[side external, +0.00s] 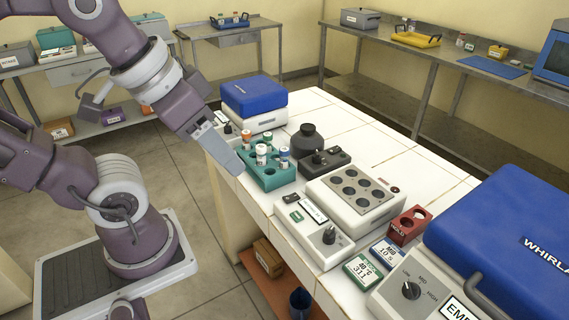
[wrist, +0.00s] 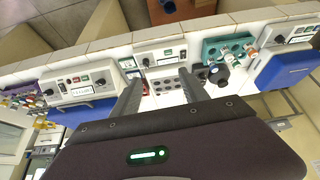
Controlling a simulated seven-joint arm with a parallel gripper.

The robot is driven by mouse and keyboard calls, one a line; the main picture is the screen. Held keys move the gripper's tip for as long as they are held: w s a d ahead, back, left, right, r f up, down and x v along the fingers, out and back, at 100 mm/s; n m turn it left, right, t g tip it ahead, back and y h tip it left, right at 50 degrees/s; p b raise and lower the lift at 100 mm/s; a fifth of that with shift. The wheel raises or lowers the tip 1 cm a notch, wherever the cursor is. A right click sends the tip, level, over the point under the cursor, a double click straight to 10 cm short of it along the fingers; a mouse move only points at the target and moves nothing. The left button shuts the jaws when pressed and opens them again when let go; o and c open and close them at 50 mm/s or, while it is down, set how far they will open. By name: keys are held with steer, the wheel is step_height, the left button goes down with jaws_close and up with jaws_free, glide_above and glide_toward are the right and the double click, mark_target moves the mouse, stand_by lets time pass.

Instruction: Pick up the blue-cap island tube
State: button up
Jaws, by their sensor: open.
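A teal rack (side external: 270,180) stands on the white tiled island and holds several capped tubes. The blue-cap tube (side external: 283,157) stands upright at the rack's right side, beside tubes with orange and green caps. My gripper (side external: 232,163) is in the air to the left of the rack, apart from the tubes. In the wrist view its two fingers (wrist: 160,80) are spread with nothing between them.
A black round vessel (side external: 307,143) and a dark control box (side external: 327,160) stand right of the rack. A white block with dark wells (side external: 352,194) is nearer. A blue-lidded device (side external: 254,97) stands behind. A red holder (side external: 409,226) is at the right.

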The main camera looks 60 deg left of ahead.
steer(key=w+a+n+g, duration=0.1)
steer(key=w+a+n, duration=0.2)
steer(key=w+n, duration=0.35)
steer(key=n+g, duration=0.4)
steer(key=n, duration=0.8)
glide_above(285, 149)
steer(key=shift+m, duration=0.25)
step_height(285, 149, down, 14)
steer(key=shift+a+f, duration=0.15)
step_height(285, 149, down, 7)
steer(key=shift+r, duration=0.2)
steer(key=shift+d+f, duration=0.2)
steer(key=shift+f, duration=0.15)
jaws_close()
